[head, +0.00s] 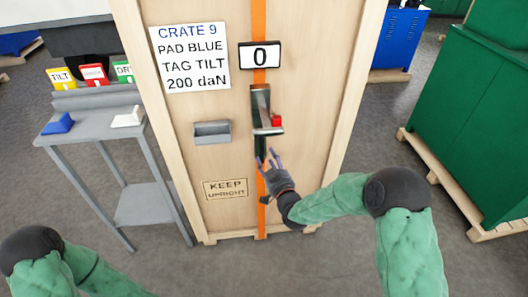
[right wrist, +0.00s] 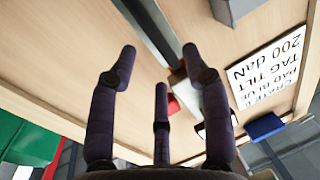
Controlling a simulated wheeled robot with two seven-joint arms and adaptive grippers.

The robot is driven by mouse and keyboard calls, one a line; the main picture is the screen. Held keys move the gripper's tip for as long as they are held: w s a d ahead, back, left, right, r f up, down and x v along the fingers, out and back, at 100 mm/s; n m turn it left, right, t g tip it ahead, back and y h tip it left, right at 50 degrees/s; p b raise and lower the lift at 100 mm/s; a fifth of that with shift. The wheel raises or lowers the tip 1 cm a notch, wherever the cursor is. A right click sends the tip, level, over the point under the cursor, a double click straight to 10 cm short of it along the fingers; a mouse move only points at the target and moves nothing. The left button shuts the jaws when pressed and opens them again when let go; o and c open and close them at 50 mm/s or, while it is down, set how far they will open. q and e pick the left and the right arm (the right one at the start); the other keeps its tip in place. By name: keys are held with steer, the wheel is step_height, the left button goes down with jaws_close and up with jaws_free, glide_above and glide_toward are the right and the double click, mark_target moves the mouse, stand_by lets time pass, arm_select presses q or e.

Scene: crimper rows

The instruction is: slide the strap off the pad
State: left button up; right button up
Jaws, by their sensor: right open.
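An orange strap (head: 259,25) runs down the front of the tall wooden crate (head: 320,70). A metal tensioner (head: 261,103) with a red part (head: 277,121) sits on the strap, and a dark strip (head: 260,147) shows below it. No pad shows clearly under the strap; a blue wedge-shaped block (head: 57,123) and a white one (head: 127,117) lie on the side stand. My right gripper (head: 268,158) is open and empty, just below the tensioner. In the right wrist view its spread fingers (right wrist: 155,70) face the crate, partly covering the red part (right wrist: 173,105). My left gripper is out of view.
The grey side stand (head: 75,140) holds yellow, red and green tags at its back. A grey holder (head: 212,132) juts from the crate left of the strap. A display (head: 260,55) reads 0. A green cabinet (head: 480,120) on a pallet stands at right.

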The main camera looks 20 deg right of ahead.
steer(key=s, duration=0.4)
steer(key=shift+s+a, duration=0.1)
steer(key=shift+s, duration=0.3)
steer(key=s+a+f+g+y+p, duration=0.1)
steer(key=s+a+f+g, duration=0.15)
steer(key=f, duration=0.45)
steer(key=s+a+f+m+g+y, duration=0.1)
steer(key=s+a+f+g, duration=0.1)
steer(key=a+f+g, duration=0.3)
steer(key=s+a+f+g+y+p, duration=0.1)
steer(key=s+f+g, duration=0.15)
steer(key=f, duration=0.55)
steer(key=s+a+f+g, duration=0.2)
steer(key=s+f, duration=0.1)
steer(key=s, duration=0.3)
steer(key=s+a+f+g+y+p, duration=0.1)
steer(key=s+a+f+g, duration=0.1)
steer(key=s, duration=0.4)
steer(key=s+a+f+m+g, duration=0.1)
steer(key=s+a+f+g, duration=0.2)
steer(key=s, duration=0.3)
steer(key=shift+s+f+g+y+p, duration=0.2)
steer(key=shift+f+g+y+p, duration=0.1)
steer(key=shift+f, duration=0.45)
